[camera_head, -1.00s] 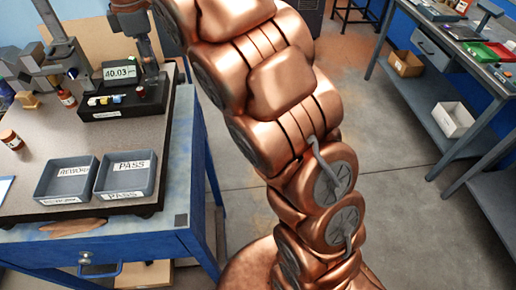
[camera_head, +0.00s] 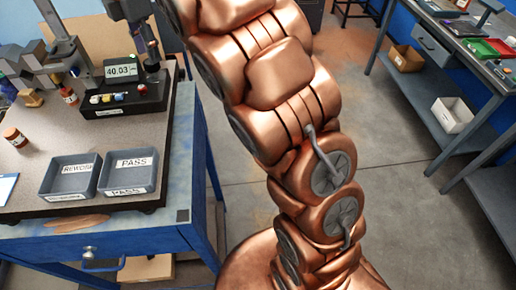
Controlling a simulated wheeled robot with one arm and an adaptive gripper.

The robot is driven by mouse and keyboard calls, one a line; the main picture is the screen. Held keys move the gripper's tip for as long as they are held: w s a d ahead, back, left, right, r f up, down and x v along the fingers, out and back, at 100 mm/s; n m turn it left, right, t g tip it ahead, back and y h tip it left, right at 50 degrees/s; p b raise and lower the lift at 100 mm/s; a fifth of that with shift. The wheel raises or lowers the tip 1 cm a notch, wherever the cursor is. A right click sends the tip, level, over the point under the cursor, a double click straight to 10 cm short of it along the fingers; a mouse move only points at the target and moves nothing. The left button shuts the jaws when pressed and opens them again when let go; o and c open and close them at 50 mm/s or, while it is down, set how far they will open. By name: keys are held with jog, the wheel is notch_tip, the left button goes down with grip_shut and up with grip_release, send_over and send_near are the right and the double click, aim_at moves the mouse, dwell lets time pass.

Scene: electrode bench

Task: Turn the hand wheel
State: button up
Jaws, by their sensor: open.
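I cannot make out the hand wheel for certain in this view. My copper arm fills the middle of the picture and leaves through the top edge. My gripper is beyond the frame, so its jaws and anything near them are hidden.
Floor between the benches is clear.

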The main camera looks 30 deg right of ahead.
notch_tip(320, 180, up, 5)
jog(key=p, duration=0.3)
jog(key=shift+r, duration=0.15)
jog(key=shift+s+r, duration=0.1)
jog(key=shift+s, duration=0.05)
jog(key=shift+s+d+f+m, duration=0.25)
jog(key=shift+s+d+m, duration=0.05)
jog(key=shift+m, duration=0.1)
jog(key=s+d+f+m, duration=0.3)
jog(key=s+f+m, duration=0.2)
jog(key=s, duration=0.4)
jog(key=s+d+f+m+g+b, duration=0.1)
jog(key=s+d+f+m, duration=0.2)
jog(key=s, duration=0.7)
jog(key=s+d+f+m, duration=0.4)
jog(key=s+f+m, duration=0.3)
jog(key=s+m, duration=0.2)
jog(key=shift+s+g+b, duration=0.15)
jog(key=shift+g+b, duration=0.15)
jog(key=shift+b, duration=0.1)
jog(key=shift+f+m, duration=0.1)
jog(key=shift+m, duration=0.2)
